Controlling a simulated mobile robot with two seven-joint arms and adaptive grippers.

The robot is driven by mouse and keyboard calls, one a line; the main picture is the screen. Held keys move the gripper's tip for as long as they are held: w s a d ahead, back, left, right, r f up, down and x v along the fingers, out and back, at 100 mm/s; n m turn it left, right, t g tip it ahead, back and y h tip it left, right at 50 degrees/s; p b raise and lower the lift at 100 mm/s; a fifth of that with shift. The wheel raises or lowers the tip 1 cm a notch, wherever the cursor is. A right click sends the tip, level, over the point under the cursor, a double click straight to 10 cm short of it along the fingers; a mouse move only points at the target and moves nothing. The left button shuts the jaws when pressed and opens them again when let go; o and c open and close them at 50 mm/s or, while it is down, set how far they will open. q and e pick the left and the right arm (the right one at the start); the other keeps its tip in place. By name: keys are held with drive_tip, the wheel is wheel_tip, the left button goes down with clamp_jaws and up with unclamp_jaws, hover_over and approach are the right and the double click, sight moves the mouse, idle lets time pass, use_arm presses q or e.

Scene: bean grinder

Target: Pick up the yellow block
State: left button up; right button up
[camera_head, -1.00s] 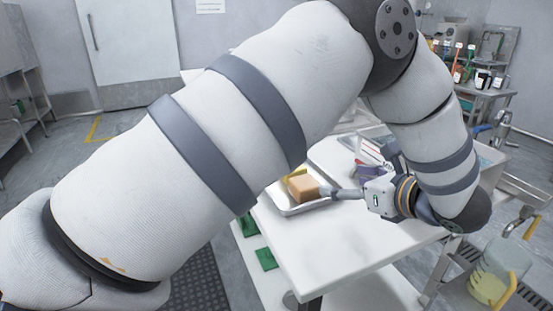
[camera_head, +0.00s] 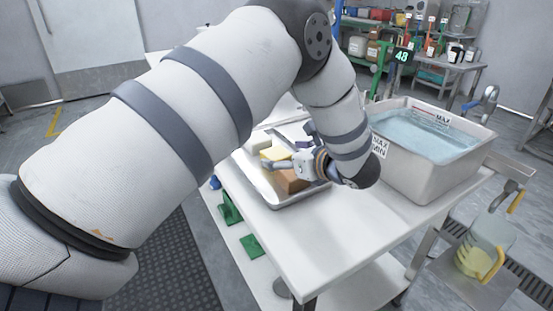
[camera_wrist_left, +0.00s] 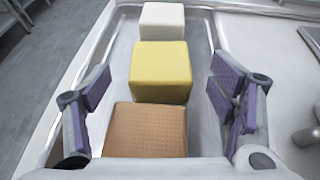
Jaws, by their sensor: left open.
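The yellow block (camera_wrist_left: 160,72) sits in a metal tray (camera_wrist_left: 203,125) between a white block (camera_wrist_left: 162,22) and a brown block (camera_wrist_left: 146,130), in a row in the left wrist view. In the head view the yellow block (camera_head: 273,154) is partly hidden by my gripper, and the brown block (camera_head: 291,181) lies nearer. My left gripper (camera_head: 277,164) is over the tray. In the left wrist view its open, purple-padded fingers (camera_wrist_left: 160,95) stand wide on either side of the row, with nothing held. My right gripper does not show.
The tray rests on a white table (camera_head: 310,235) with clear room at the front. A tub of water (camera_head: 425,150) stands to the right. A jug with a yellow handle (camera_head: 484,258) is beyond the table's right side. Green pieces (camera_head: 251,246) lie below its left edge.

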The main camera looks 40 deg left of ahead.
use_arm(q)
drive_tip(key=shift+w+a+f, duration=0.15)
drive_tip(key=shift+a+f, duration=0.1)
drive_tip(key=shift+a, duration=0.35)
drive_tip(key=c, duration=1.4)
drive_tip(key=shift+r, duration=0.15)
